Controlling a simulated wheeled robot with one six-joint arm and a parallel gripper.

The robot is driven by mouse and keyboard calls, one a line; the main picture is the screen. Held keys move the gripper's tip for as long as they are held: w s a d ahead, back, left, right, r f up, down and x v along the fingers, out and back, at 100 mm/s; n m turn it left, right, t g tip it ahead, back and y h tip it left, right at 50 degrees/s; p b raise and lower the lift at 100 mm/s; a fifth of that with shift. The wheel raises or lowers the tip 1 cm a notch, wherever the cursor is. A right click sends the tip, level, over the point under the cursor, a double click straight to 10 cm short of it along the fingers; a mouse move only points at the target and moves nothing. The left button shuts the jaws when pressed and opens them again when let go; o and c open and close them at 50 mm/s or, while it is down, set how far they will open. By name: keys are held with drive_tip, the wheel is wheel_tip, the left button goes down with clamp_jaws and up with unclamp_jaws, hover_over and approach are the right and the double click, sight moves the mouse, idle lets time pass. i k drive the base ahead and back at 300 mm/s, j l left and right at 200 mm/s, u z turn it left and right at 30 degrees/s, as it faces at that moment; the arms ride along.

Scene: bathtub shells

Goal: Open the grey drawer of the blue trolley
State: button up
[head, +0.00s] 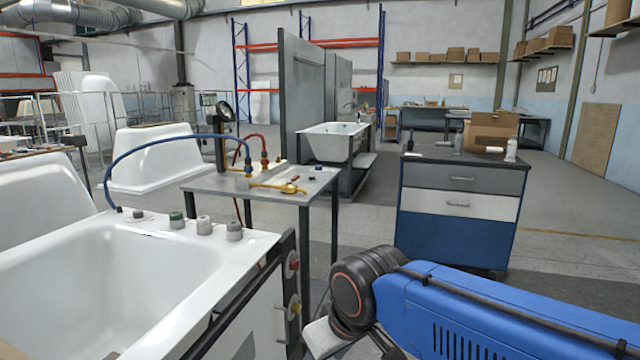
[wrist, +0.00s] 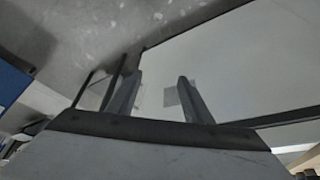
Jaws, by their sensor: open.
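The blue trolley (head: 450,243) stands right of centre in the head view, with a dark top. Its grey drawer (head: 438,178) is the upper one, with a bar handle (head: 461,179) at its middle, and looks shut. A white drawer (head: 481,206) sits directly below it. My gripper (wrist: 159,88) shows in the wrist view with its two fingers apart and nothing between them. In the head view my arm crosses the lower right and the gripper itself is not seen.
A cardboard box (head: 492,128) and small bottles stand on the trolley top. A grey metal table (head: 230,184) with hoses stands left of the trolley. A white bathtub (head: 150,262) fills the lower left. Open floor (head: 567,235) lies right of the trolley.

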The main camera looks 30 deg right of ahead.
sight(505, 181)
drive_tip(key=z, duration=1.85)
drive_tip(key=i, duration=1.15)
drive_tip(key=i+l+u, duration=0.1)
drive_tip(key=i, duration=1)
